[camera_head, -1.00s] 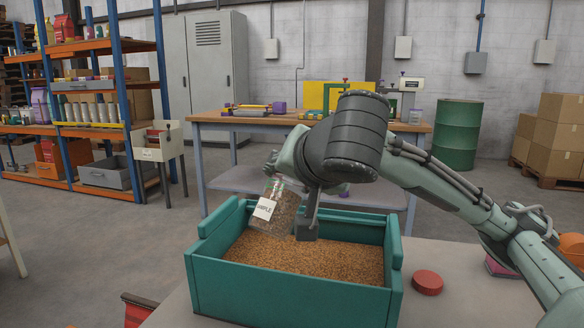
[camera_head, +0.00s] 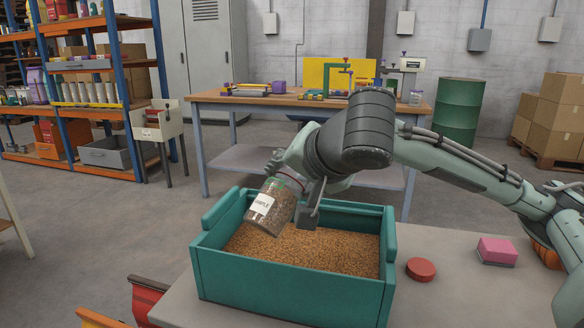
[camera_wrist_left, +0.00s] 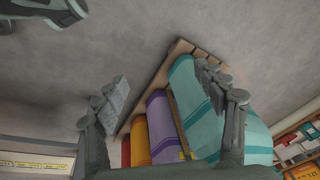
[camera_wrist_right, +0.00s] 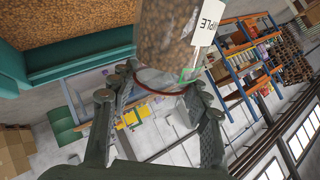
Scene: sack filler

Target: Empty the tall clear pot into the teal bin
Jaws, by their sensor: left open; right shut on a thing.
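The tall clear pot (camera_head: 270,208) with a white label hangs tilted above the teal bin (camera_head: 290,287). Brown grain shows inside the pot, and no falling stream is visible. My right gripper (camera_head: 294,190) is shut on the pot near its upper end. In the right wrist view the pot (camera_wrist_right: 172,35) sits between the fingers, with grain toward its far end and a red ring near the fingers. The teal bin stands on the grey table and holds a broad layer of brown grain. My left gripper (camera_wrist_left: 163,82) is open and empty, away from the bin.
A red disc (camera_head: 421,269) and a pink block (camera_head: 497,250) lie right of the bin on the grey table (camera_head: 455,300). A workbench (camera_head: 215,101) stands behind. Rolled coloured cloths (camera_wrist_left: 162,125) lie beyond my left gripper.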

